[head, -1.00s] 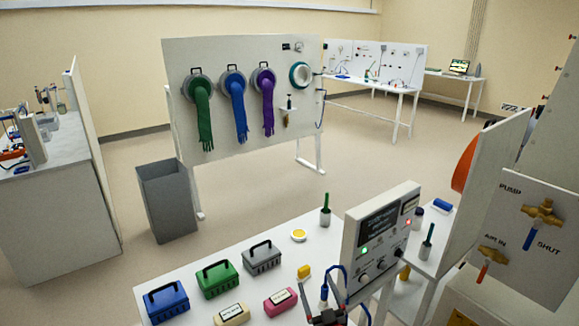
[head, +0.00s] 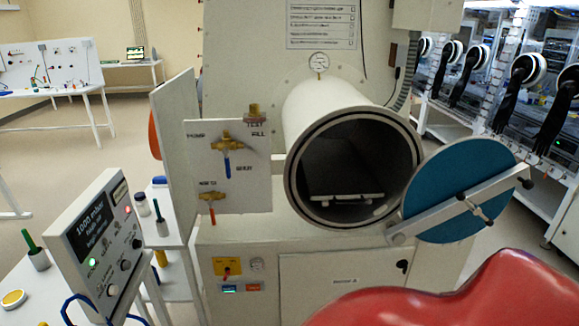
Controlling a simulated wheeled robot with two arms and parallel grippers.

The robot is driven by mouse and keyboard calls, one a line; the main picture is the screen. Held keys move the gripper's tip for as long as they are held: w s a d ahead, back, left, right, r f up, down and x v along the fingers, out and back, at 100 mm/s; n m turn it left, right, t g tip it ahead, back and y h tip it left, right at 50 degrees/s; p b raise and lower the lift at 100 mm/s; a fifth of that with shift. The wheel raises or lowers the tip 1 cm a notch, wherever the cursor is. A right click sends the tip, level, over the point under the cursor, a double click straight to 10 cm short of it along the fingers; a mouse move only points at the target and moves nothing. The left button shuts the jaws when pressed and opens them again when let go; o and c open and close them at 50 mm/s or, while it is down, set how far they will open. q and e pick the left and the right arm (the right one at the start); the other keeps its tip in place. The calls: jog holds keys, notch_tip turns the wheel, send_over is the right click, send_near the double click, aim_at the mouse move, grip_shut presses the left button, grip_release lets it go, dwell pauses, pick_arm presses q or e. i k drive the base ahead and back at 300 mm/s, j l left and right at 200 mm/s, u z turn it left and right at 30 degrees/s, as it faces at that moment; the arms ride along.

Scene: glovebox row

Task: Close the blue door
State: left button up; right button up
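The blue door (head: 462,188) is a round blue disc standing open to the right of the white cylindrical chamber (head: 318,112). The bar's lower left end meets a bracket near the chamber's lower right rim. The chamber's round mouth is uncovered, and a light tray (head: 346,197) lies inside it. Neither of my grippers shows in the head view now.
A valve panel (head: 228,190) marked PUMP stands left of the chamber. A control box reading 1000 mbar (head: 90,240) is at the lower left. A large red rounded surface (head: 450,300) fills the lower right. Black gloves (head: 505,95) hang on the right.

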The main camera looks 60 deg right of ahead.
aim_at(485, 168)
jog(key=z, duration=3)
jog(key=i+j+u, duration=0.25)
jog(key=i, duration=0.25)
jog(key=i+j+u, duration=0.2)
jog(key=i, duration=0.3)
